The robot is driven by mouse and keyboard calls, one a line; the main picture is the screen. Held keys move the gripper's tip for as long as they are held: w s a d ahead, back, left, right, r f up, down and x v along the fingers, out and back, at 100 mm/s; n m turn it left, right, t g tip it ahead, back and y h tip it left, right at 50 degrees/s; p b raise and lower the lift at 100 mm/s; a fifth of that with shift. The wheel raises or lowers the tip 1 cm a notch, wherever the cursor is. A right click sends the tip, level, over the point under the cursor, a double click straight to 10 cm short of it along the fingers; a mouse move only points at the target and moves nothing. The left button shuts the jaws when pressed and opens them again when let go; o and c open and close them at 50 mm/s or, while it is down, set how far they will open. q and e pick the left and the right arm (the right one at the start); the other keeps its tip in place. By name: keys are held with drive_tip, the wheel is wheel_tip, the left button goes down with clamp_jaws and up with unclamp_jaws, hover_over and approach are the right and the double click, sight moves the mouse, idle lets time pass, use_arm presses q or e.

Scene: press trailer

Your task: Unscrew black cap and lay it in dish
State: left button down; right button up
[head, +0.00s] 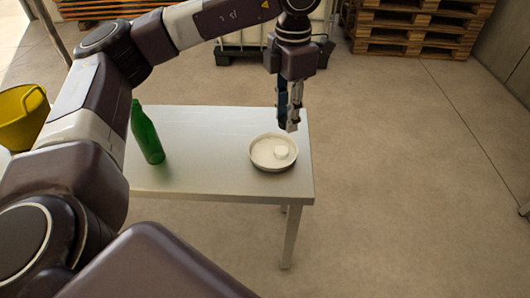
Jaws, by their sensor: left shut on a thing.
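A green bottle (147,135) stands on the left of the grey table, partly behind my left arm. No black cap can be made out on its neck. A round pale dish (256,162) is near the table's right edge, with a small white piece (281,152) in it. My left gripper (291,127) points down just above the dish's far right side. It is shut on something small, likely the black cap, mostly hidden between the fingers. My right gripper is not in view.
The grey table (205,178) is clear between bottle and dish. A yellow bucket (22,117) stands at the far left. Wooden pallets (415,30) and a caged white container (245,35) are at the back. Open floor lies to the right.

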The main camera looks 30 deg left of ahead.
use_arm(q)
drive_tip(key=n, duration=0.3)
drive_tip(key=a+r+n, duration=0.1)
drive_tip(key=shift+w+a+n, duration=0.1)
drive_tip(key=shift+w+n, duration=0.15)
drive_tip(key=shift+n, duration=0.05)
drive_tip(key=shift+a+r+n, duration=0.25)
drive_tip(key=shift+a+n, duration=0.05)
drive_tip(key=shift+n, duration=0.8)
drive_tip(key=a+r+n, duration=0.1)
drive_tip(key=a+n, duration=0.1)
drive_tip(key=n, duration=0.4)
drive_tip(key=n+b, duration=0.4)
drive_tip(key=n, duration=0.9)
hover_over(265, 154)
wheel_tip(265, 154, down, 7)
wheel_tip(265, 154, down, 7)
drive_tip(key=shift+r+b, duration=0.2)
drive_tip(key=shift+b, duration=0.3)
drive_tip(key=shift+f+b, duration=0.45)
drive_tip(key=shift+f, duration=1.5)
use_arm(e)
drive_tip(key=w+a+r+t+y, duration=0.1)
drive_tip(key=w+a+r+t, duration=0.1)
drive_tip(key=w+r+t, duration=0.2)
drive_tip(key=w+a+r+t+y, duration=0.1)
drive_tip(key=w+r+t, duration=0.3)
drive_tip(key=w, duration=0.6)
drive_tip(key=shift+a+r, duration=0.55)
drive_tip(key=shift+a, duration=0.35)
